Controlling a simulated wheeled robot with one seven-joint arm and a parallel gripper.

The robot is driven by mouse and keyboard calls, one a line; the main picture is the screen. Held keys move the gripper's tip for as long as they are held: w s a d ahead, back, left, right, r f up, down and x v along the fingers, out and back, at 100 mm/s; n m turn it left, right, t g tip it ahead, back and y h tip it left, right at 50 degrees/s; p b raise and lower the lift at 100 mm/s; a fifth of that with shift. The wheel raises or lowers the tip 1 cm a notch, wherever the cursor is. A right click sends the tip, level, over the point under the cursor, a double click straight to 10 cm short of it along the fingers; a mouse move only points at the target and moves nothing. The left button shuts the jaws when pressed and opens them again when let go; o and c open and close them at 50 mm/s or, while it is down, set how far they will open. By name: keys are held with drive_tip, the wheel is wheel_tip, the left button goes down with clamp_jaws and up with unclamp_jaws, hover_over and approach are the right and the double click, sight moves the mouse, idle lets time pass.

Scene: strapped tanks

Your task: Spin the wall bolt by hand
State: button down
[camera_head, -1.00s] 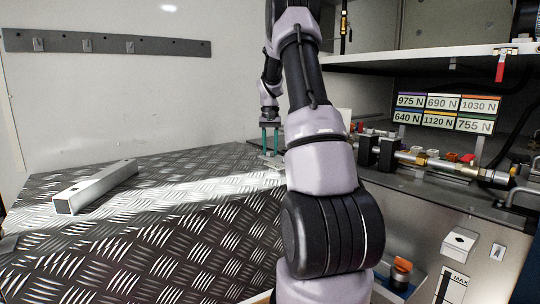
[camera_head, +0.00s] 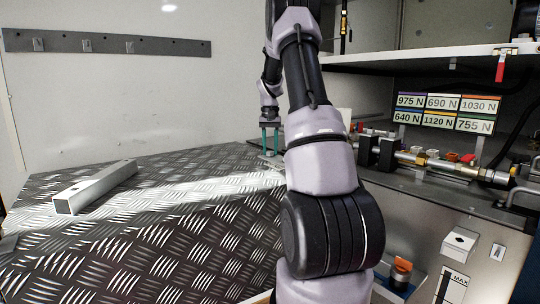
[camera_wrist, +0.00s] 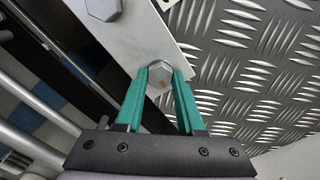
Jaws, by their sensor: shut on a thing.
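A hex bolt head (camera_wrist: 159,78) sits on a light metal plate (camera_wrist: 143,40) in the wrist view. My gripper (camera_wrist: 160,76) has its two teal fingers closed on the sides of this bolt head. In the head view, my gripper (camera_head: 269,153) points down at the far edge of the tread-plate surface, and the bolt itself is too small to make out there. A second, larger hex bolt head (camera_wrist: 104,8) is on the same plate at the top of the wrist view, apart from the fingers.
A tread-plate surface (camera_head: 150,240) fills the left, with a square metal bar (camera_head: 95,187) lying on it. A hooked rail (camera_head: 105,43) is on the wall. At right are a shelf (camera_head: 430,56), force labels (camera_head: 442,112) and pipe fittings (camera_head: 425,160).

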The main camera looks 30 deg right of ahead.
drive_tip(key=n, duration=0.4)
drive_tip(key=shift+n, duration=0.4)
drive_tip(key=shift+n, duration=0.9)
drive_tip(key=n, duration=0.3)
drive_tip(key=n, duration=0.2)
drive_tip(key=shift+n, duration=1.4)
